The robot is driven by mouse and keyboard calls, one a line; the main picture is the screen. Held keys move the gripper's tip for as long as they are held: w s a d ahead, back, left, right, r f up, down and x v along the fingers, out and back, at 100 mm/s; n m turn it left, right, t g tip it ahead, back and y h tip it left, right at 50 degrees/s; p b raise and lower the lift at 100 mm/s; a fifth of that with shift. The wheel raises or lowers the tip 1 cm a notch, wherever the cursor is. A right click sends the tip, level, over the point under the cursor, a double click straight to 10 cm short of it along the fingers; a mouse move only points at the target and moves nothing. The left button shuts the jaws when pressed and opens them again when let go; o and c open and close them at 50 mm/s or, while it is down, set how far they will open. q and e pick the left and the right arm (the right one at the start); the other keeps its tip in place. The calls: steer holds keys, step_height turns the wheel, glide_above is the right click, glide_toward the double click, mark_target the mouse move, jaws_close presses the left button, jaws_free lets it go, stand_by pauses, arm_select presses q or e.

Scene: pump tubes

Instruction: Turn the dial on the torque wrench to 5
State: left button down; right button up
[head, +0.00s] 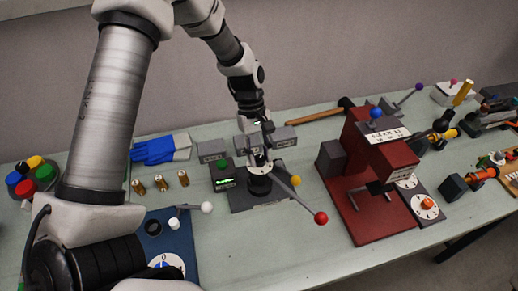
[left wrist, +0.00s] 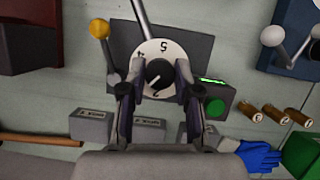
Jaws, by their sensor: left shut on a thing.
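The torque wrench stands on a dark grey base (head: 265,203), with a long lever ending in a red ball (head: 321,218). Its white dial (left wrist: 161,52) carries numbers; 5 is at the top of the left wrist view and 2 at the bottom. A black knob (left wrist: 159,74) sits at the dial's centre, and its white mark points down and left, near the 2. My left gripper (head: 258,155) is over the dial, pointing down, with its fingers (left wrist: 159,84) on both sides of the knob, shut on it. It hides part of the dial in the head view. My right gripper is not in view.
A green button box (head: 222,172) and a yellow-ball lever (head: 295,181) flank the dial. Small grey blocks (head: 284,137) and a hammer (head: 322,112) lie behind. A red press (head: 362,190) stands right. Brass cylinders (head: 160,183) and a blue fixture (head: 180,240) are left.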

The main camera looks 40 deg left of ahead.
arm_select(q)
steer(key=m+g+p, duration=0.1)
steer(key=m, duration=0.2)
steer(key=shift+m+y, duration=0.4)
steer(key=m+g+y+p, duration=0.1)
steer(key=m, duration=0.2)
steer(key=shift+d, duration=0.1)
steer(key=m+y+p, duration=0.1)
steer(key=m, duration=0.3)
steer(key=shift+y, duration=0.4)
steer(key=m, duration=0.2)
steer(key=m+y+p, duration=0.1)
steer(key=m, duration=0.1)
steer(key=shift+d+m+y, duration=0.15)
steer(key=shift+m+y, duration=0.15)
steer(key=m+y+p, duration=0.1)
steer(key=m, duration=0.2)
steer(key=shift+m+t, duration=0.4)
steer(key=m+t+y, duration=0.1)
steer(key=m, duration=0.2)
steer(key=shift+d+m, duration=0.1)
steer(key=shift+m, duration=0.2)
steer(key=m+t, duration=0.1)
steer(key=m, duration=0.1)
steer(key=shift+s+f+m+y, duration=0.1)
steer(key=shift+m+y, duration=0.2)
steer(key=shift+m+t+b, duration=0.5)
steer(key=shift+m+b, duration=0.05)
steer(key=shift+m, duration=0.95)
